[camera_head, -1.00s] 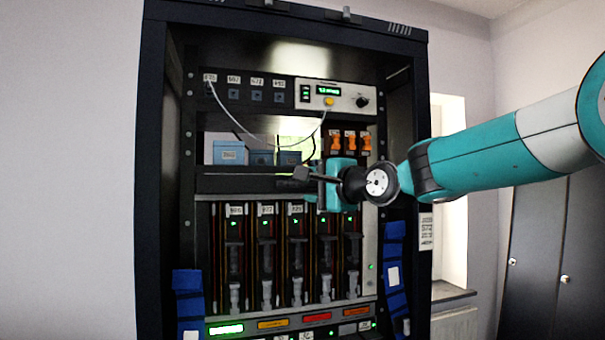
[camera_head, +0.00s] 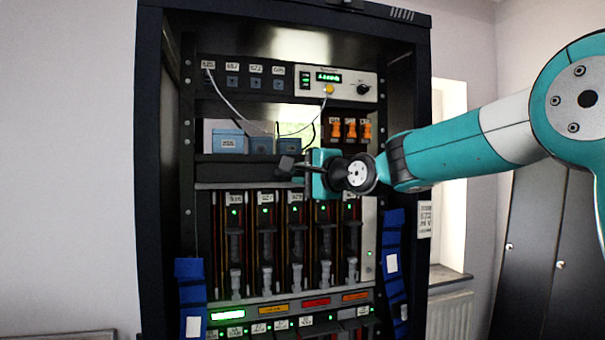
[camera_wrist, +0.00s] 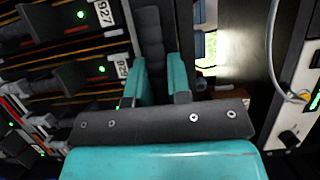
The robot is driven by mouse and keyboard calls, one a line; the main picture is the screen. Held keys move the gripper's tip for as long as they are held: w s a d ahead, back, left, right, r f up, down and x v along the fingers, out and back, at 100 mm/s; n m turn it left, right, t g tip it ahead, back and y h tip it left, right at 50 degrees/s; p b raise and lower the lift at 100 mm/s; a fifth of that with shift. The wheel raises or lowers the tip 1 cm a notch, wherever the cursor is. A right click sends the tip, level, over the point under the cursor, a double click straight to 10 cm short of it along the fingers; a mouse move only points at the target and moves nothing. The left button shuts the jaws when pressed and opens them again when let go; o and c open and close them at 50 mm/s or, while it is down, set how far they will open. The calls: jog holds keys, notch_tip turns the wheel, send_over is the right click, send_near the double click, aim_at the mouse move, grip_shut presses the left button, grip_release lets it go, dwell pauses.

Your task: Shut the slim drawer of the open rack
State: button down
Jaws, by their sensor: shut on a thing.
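The slim drawer (camera_head: 235,171) is the dark, wide front below the blue boxes in the rack (camera_head: 158,190). Its right part is hidden behind my gripper. My gripper (camera_head: 298,168) is at the right part of that front. In the wrist view my gripper's two teal fingers (camera_wrist: 158,84) are closed about a dark bar-like part, seemingly of the drawer (camera_wrist: 149,28). I cannot tell exactly how far the drawer stands out.
Blue boxes (camera_head: 228,143) and orange plugs (camera_head: 350,129) sit above the drawer. White cables (camera_head: 232,112) hang from the upper panel. Several card modules (camera_head: 266,240) with green lights are below. Blue straps (camera_head: 393,262) hang at the rack's sides. Free room lies at the right.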

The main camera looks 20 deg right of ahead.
jog(key=w+p, duration=0.1)
jog(key=w, duration=0.2)
jog(key=shift+w, duration=0.1)
jog(key=shift+r, duration=0.1)
jog(key=c, duration=1.1)
grip_release()
jog(key=shift+o, duration=0.2)
jog(key=b+v, duration=0.7)
jog(key=v, duration=1)
